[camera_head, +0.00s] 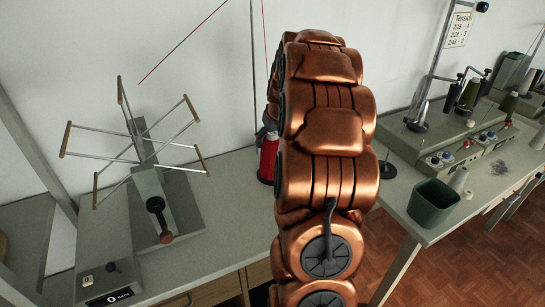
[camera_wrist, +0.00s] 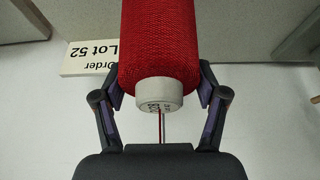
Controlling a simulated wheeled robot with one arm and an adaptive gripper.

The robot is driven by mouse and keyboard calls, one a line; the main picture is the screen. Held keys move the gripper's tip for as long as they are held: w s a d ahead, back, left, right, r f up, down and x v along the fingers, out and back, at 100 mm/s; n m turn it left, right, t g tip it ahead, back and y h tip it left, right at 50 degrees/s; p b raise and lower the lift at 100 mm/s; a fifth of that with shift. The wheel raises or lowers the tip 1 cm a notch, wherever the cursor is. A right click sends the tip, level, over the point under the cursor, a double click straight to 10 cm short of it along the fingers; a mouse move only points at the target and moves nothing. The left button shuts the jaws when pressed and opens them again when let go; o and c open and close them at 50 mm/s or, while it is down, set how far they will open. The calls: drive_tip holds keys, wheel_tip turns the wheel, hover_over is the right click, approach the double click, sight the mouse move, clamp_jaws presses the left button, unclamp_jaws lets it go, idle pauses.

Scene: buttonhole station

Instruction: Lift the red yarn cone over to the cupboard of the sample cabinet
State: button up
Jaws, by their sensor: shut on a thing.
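The red yarn cone (camera_wrist: 160,40) fills the upper middle of the wrist view, its pale core end (camera_wrist: 160,92) toward the camera. My gripper (camera_wrist: 160,85) is shut on the cone, with one finger on each side of it. In the head view the red cone (camera_head: 268,158) shows beside my copper arm, at the back of the grey table; the arm covers part of it, and I cannot tell whether its base touches the table. The sample cabinet and its cupboard cannot be made out in these frames.
A yarn swift (camera_head: 137,140) with spread arms stands on the table at left. A dark green bin (camera_head: 433,204) and winding machines with cones (camera_head: 462,145) stand on the right table. A "Order Lot 52" sign (camera_wrist: 90,58) shows upside down in the wrist view.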

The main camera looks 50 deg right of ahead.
drive_tip(key=c, duration=0.9)
drive_tip(key=shift+d+r, duration=0.1)
drive_tip(key=shift+r, duration=0.35)
wheel_tip(320, 180, up, 8)
drive_tip(key=b, duration=0.3)
drive_tip(key=shift+r, duration=2.05)
drive_tip(key=shift+p, duration=0.3)
